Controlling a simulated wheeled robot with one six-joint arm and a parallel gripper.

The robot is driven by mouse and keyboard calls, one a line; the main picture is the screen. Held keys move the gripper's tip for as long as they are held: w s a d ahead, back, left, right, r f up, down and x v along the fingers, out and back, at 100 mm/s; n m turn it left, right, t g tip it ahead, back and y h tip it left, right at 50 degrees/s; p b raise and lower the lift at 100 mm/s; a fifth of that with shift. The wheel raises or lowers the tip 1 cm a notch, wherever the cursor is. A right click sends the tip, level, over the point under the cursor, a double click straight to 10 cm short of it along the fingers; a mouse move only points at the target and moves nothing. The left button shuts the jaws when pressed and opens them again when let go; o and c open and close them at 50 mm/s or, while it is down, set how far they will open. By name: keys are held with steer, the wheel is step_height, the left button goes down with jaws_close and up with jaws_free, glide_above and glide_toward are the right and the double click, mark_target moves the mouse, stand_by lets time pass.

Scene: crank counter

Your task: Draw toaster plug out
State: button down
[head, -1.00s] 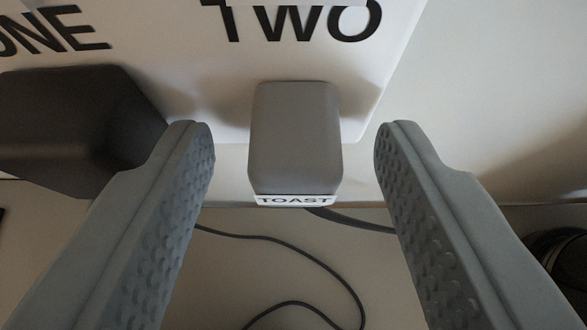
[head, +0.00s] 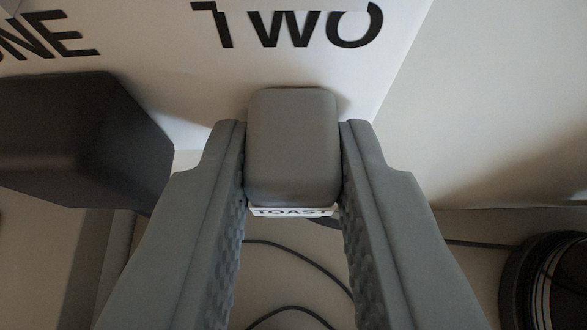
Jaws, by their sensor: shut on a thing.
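The toaster plug (head: 292,145) is a grey rounded block with a white label reading TOAST on its lower edge. It stands at the white plate (head: 200,75) under the word TWO, in the middle of the head view. My gripper (head: 293,135) is shut on it, with one textured finger against its left side and the other against its right side. Whether the plug's back touches the plate cannot be told, as its own body hides it.
A larger dark block (head: 80,140) sits left of the plug under the word ONE, close to my left finger. A dark cable (head: 300,255) curls on the surface below. A dark round object (head: 548,285) stands at lower right. The wall at right is bare.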

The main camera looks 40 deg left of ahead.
steer(key=shift+s+d, duration=0.45)
steer(key=shift+s, duration=0.1)
stand_by(0.6)
steer(key=shift+s+d, duration=1.3)
steer(key=shift+s, duration=0.3)
steer(key=shift+d, duration=0.1)
